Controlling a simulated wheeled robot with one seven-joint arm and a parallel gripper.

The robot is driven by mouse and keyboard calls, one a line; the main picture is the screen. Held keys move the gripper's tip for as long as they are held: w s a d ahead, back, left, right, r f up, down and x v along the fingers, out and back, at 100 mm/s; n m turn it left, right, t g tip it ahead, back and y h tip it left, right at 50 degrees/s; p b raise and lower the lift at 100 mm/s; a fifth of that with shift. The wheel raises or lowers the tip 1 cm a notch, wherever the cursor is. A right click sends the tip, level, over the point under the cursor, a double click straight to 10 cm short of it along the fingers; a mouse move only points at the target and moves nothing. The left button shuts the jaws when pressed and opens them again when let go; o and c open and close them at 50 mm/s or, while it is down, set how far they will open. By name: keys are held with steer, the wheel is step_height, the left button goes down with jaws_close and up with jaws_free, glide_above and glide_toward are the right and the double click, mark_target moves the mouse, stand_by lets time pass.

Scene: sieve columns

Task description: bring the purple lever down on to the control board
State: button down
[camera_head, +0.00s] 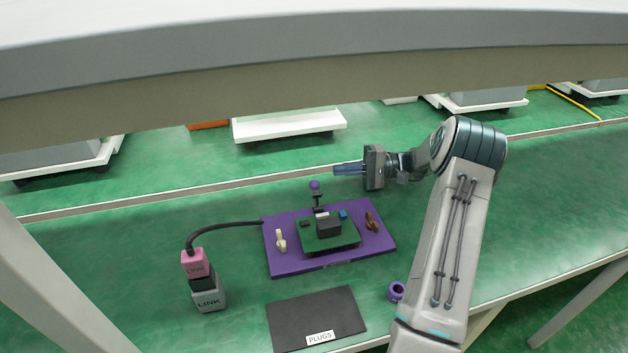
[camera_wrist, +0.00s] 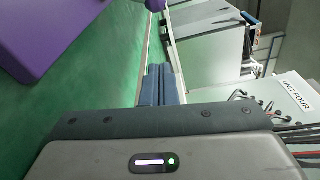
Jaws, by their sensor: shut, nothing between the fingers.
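The purple lever (camera_head: 315,185) has a round purple knob on a dark stem and stands raised at the back of the green control board (camera_head: 345,247). The board carries a black block and lies on a purple base (camera_head: 285,265). My gripper (camera_head: 336,170) is shut and empty, a little right of the knob and slightly higher in the picture, apart from it. In the wrist view its closed fingers (camera_wrist: 160,85) point away, and a purple knob (camera_wrist: 155,4) shows at the top edge. Part of the purple base (camera_wrist: 40,35) fills the upper left corner there.
A cream piece (camera_head: 281,241) and a brown piece (camera_head: 372,221) stand on the base. A black cable runs left to stacked LINK blocks (camera_head: 207,290). A black PLUGS mat (camera_head: 315,312) and a purple ring (camera_head: 397,291) lie in front. A pale overhead ledge (camera_head: 310,60) crosses the top.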

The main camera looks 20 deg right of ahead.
mark_target(316, 194)
steer(key=a, duration=0.5)
steer(key=w+a, duration=0.1)
steer(key=a, duration=0.1)
steer(key=shift+a+f, duration=0.1)
steer(key=shift+a, duration=0.25)
steer(key=shift+s+a, duration=0.2)
steer(key=shift+a, duration=0.05)
steer(key=shift+s+d+r, duration=0.15)
steer(key=shift+s, duration=0.4)
steer(key=shift+s+d+r, duration=0.1)
steer(key=shift+s, duration=0.45)
steer(key=shift+s+d+r, duration=0.15)
steer(key=shift+s, duration=0.4)
